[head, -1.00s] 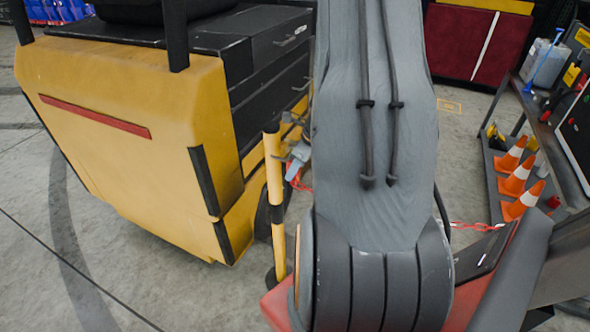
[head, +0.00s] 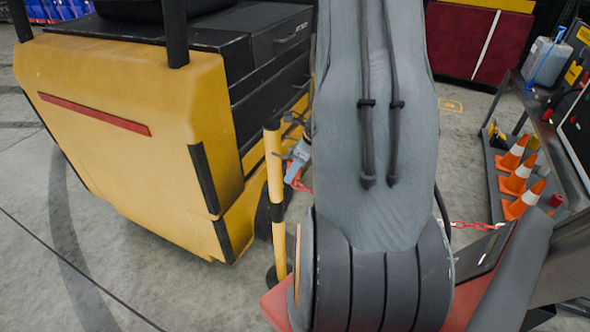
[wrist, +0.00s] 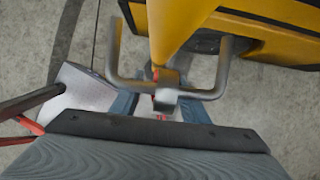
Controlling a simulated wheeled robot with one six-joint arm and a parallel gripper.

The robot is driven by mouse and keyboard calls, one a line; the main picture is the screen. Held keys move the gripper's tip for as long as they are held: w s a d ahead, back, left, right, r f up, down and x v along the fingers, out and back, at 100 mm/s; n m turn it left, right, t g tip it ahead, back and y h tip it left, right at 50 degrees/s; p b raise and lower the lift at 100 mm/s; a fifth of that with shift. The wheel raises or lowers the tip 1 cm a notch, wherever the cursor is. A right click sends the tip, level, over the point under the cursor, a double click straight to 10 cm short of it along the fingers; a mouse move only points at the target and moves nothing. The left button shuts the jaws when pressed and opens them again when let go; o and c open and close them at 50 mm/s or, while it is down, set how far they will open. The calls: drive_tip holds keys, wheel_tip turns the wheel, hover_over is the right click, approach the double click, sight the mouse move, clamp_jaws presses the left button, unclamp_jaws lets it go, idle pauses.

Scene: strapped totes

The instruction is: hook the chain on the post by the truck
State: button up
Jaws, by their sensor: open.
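The yellow post (head: 275,195) with black bands stands upright beside the yellow truck (head: 130,130). In the wrist view the post (wrist: 178,25) carries grey upturned hook arms (wrist: 118,60) on both sides. My gripper (wrist: 158,106) is open, its blue-grey fingers on either side of a small red piece at the hooks' base. It also shows by the post in the head view (head: 297,152).
A shelf cart with orange cones (head: 515,180) and a grey jug (head: 548,60) stands at the right. A dark red panel (head: 470,45) is at the back. Clear concrete floor lies in front of the truck.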

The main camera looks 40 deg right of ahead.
drive_tip(key=p+v, duration=0.1)
drive_tip(key=v, duration=0.7)
drive_tip(key=shift+f, duration=0.1)
